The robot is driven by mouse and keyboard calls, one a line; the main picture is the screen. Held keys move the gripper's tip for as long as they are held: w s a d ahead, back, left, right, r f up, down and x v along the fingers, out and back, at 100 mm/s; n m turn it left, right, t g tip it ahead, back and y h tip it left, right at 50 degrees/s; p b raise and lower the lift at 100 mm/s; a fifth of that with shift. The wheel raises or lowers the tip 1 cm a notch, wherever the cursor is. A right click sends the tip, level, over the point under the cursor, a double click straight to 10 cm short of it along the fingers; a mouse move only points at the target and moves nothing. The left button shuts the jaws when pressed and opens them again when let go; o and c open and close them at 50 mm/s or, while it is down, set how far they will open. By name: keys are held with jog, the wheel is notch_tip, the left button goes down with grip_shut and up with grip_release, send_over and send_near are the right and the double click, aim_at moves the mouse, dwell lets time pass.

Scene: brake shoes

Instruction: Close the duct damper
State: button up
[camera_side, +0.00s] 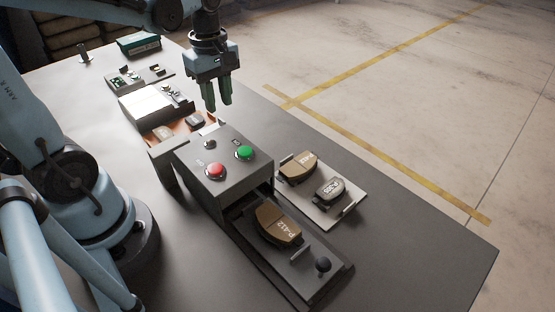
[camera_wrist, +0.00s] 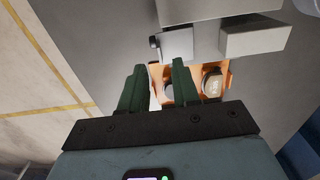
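No part in either view can be told for sure as the duct damper. A grey box (camera_side: 225,180) with a red button (camera_side: 215,171), a green button (camera_side: 244,152) and a small dark knob (camera_side: 210,144) stands mid-table. My gripper (camera_side: 218,106) points down above and behind this box in the side view, apart from it. Its two green fingers are apart with nothing between them. The wrist view shows the gripper (camera_wrist: 160,75) above the table, with an orange tray (camera_wrist: 190,107) partly hidden behind a finger.
A slide with a black ball knob (camera_side: 323,264) sticks out of the box's front, bearing a brown brake pad (camera_side: 278,224). A light tray (camera_side: 325,212) with two pads lies to its right. White-topped and dark fixtures (camera_side: 150,103) stand behind.

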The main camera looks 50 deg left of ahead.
aim_at(221, 119)
jog(key=shift+f, duration=2.4)
jog(key=shift+c, duration=0.3)
grip_shut()
